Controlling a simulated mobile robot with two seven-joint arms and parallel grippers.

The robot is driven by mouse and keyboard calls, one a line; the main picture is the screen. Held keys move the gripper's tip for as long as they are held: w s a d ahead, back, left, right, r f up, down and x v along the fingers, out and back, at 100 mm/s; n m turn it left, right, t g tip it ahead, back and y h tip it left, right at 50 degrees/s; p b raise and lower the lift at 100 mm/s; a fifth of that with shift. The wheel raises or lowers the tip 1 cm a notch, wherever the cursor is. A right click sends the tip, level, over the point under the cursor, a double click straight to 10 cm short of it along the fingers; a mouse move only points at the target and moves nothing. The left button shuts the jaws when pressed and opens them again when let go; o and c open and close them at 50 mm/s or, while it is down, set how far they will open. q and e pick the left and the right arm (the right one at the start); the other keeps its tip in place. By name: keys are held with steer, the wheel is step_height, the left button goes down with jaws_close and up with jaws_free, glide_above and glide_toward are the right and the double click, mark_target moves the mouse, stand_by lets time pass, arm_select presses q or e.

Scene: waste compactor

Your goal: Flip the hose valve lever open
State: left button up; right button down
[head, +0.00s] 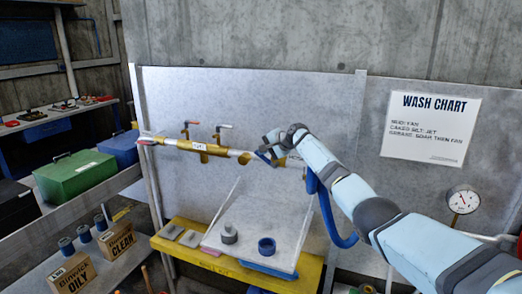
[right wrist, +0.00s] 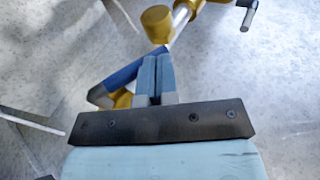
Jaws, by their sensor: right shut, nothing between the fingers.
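A pipe with brass fittings (head: 200,148) runs across the grey wall panel in the head view. A blue lever (right wrist: 124,76) shows in the right wrist view, lying diagonally beside a brass body (right wrist: 122,100), which is partly hidden. My right gripper (right wrist: 157,62) is shut with nothing between its fingers. Its fingertips lie right beside the blue lever's upper end; I cannot tell whether they touch. In the head view my right gripper (head: 268,150) is at the pipe's right part and hides much of the fitting there. My left gripper is not in view.
Red-handled (head: 190,124) and pale-handled (head: 223,127) taps rise from the pipe to the left. A blue hose (head: 330,222) hangs below my right arm. A yellow bench (head: 180,250) with a pale tray stands below. A gauge (head: 463,200) is at right.

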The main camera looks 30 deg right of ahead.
steer(key=shift+w+a+f+g+h, duration=0.5)
steer(key=shift+w+f+g, duration=0.1)
steer(key=shift+f, duration=0.15)
steer(key=shift+w+a+f+b, duration=0.25)
steer(key=shift+w+f+b, duration=0.1)
steer(key=shift+f+b, duration=0.4)
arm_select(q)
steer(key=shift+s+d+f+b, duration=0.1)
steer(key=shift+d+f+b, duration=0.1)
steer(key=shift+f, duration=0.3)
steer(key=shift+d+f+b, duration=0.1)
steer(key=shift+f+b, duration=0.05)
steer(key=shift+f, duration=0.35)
arm_select(e)
steer(key=shift+w+a+f, duration=0.1)
steer(key=shift+w+f, duration=0.05)
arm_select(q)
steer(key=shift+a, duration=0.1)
arm_select(e)
steer(key=shift+f, duration=0.1)
arm_select(q)
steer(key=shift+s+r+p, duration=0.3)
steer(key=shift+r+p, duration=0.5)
steer(key=shift+p, duration=0.05)
arm_select(e)
steer(key=a+r, duration=0.4)
steer(key=r, duration=0.9)
steer(key=shift+w+r, duration=0.2)
steer(key=shift+w, duration=0.05)
